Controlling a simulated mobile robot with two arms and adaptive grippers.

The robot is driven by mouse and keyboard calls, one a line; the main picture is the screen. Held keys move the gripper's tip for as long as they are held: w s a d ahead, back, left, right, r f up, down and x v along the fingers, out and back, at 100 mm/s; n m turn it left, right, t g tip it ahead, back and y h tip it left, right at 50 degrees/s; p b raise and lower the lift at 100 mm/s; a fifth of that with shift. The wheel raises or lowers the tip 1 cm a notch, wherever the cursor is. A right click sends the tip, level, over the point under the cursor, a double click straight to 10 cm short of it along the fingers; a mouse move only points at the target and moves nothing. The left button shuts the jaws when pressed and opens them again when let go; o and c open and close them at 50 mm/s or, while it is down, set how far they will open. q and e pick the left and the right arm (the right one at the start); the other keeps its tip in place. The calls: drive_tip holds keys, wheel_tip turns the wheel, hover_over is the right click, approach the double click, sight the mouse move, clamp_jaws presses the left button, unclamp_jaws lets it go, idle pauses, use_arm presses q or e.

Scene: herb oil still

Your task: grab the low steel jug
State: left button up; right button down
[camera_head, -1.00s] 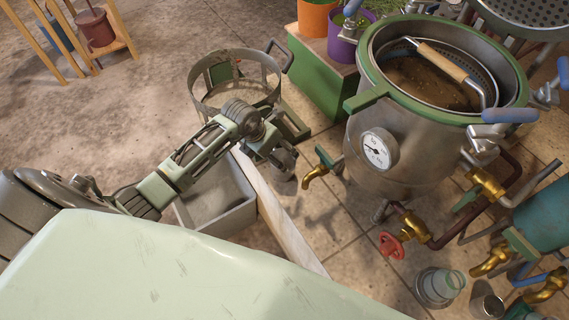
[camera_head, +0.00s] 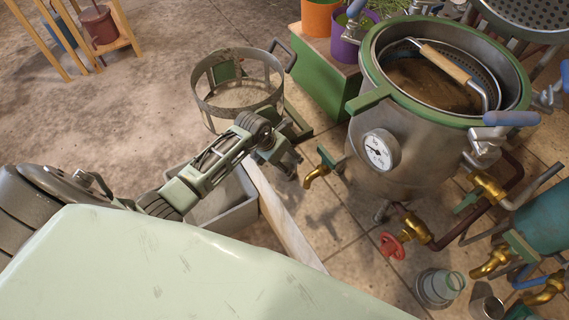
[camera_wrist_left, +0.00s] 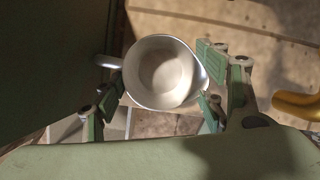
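The low steel jug (camera_wrist_left: 163,72) shows in the left wrist view from above. It is round, upright and looks empty, with its handle to the left and its spout to the right. My left gripper (camera_wrist_left: 161,92) has its green-padded fingers spread on both sides of the jug. I cannot tell whether any pad touches it. In the head view my left gripper (camera_head: 284,162) points down beside the pale board, left of the big steel still. I cannot make out the jug there; the gripper and arm seem to hide it. My right gripper is not in view.
The steel still (camera_head: 395,150) with a gauge and brass taps (camera_head: 318,172) stands close right of my gripper. A ring-shaped metal frame (camera_head: 240,105) is behind it. A grey bin (camera_head: 228,215) and a pale board (camera_head: 285,220) are below.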

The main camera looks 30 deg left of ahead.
use_arm(q)
drive_tip(key=c, duration=0.7)
drive_tip(key=shift+a, duration=0.1)
drive_tip(key=shift+c, duration=0.5)
